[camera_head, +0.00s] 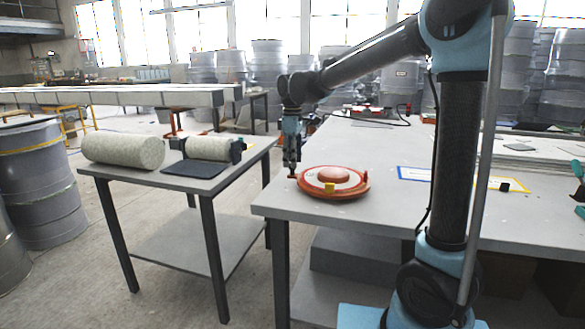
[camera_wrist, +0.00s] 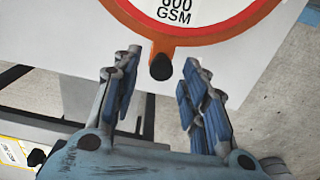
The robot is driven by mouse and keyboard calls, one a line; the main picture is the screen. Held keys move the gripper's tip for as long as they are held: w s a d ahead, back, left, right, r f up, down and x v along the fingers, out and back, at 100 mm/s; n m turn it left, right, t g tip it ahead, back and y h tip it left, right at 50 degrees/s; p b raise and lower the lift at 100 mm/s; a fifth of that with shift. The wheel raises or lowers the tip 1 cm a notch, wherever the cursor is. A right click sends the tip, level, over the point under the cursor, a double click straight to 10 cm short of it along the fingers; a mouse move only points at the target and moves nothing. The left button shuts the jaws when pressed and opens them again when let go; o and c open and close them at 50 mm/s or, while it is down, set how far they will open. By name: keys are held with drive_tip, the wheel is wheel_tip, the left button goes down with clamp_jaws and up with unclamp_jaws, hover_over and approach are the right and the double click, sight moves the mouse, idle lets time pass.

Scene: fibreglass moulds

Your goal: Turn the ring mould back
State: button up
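The ring mould (camera_head: 345,191) is a round orange-red disc lying flat near the front left corner of the grey table. It has a raised reddish centre, a pale band and a yellow block on its near side. In the wrist view its orange rim (camera_wrist: 200,38) surrounds a white label reading "600 GSM". A dark knob (camera_wrist: 161,67) sticks out from the rim towards me. My gripper (camera_head: 291,168) points down at the mould's left edge. In the wrist view my gripper (camera_wrist: 162,75) is open, with the knob at its fingertips, between them and apparently touching neither.
The grey table (camera_head: 390,215) carries a blue-edged marking (camera_head: 413,174) and a yellow-edged one (camera_head: 508,185) right of the mould. A lower side table (camera_head: 195,183) at left holds a pale roll (camera_head: 123,151) and a second roll in a dark holder. Drums stand behind and at far left.

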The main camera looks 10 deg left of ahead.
drive_tip(key=shift+f, duration=1.55)
clamp_jaws()
